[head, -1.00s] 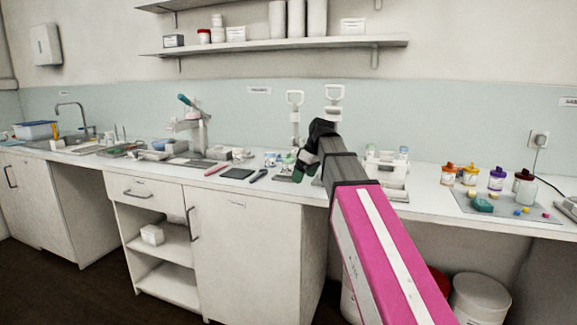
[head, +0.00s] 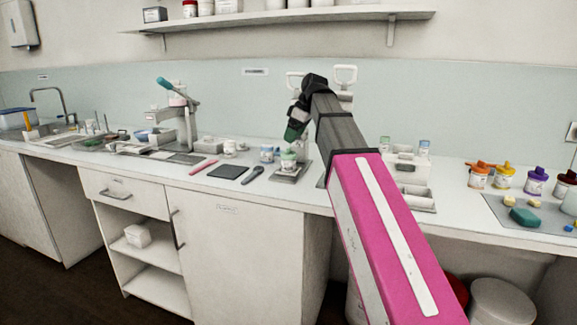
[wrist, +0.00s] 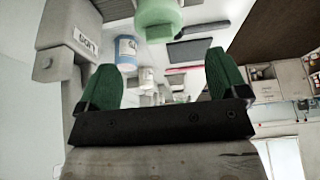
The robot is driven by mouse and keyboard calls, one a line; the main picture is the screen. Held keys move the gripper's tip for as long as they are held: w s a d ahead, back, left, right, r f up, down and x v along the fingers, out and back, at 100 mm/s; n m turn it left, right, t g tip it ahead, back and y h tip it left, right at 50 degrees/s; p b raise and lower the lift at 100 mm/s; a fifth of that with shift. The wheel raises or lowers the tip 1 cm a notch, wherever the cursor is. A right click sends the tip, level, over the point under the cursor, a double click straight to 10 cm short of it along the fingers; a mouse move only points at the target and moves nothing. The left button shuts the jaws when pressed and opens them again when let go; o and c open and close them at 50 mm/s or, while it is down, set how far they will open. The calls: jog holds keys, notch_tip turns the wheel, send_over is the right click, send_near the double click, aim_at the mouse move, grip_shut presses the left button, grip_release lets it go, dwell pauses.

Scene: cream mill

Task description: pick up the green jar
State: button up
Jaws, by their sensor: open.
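In the wrist view the green jar (wrist: 155,18) shows at the top edge, partly cut off, beyond my fingertips. My gripper (head: 295,130) is above the jar in the head view, its green fingers pointing down and left. In the wrist view my gripper (wrist: 161,75) has its two green fingers spread wide, with nothing between them.
A blue-labelled jar (head: 267,153) stands just left of the green jar; it also shows in the wrist view (wrist: 127,52). A dark pad (head: 229,172) and a dark-handled tool (head: 252,175) lie nearby. A white rack (head: 405,165) stands to the right.

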aim_at(289, 147)
jog(key=x, duration=0.8)
jog(key=shift+f, duration=0.1)
jog(key=c, duration=0.7)
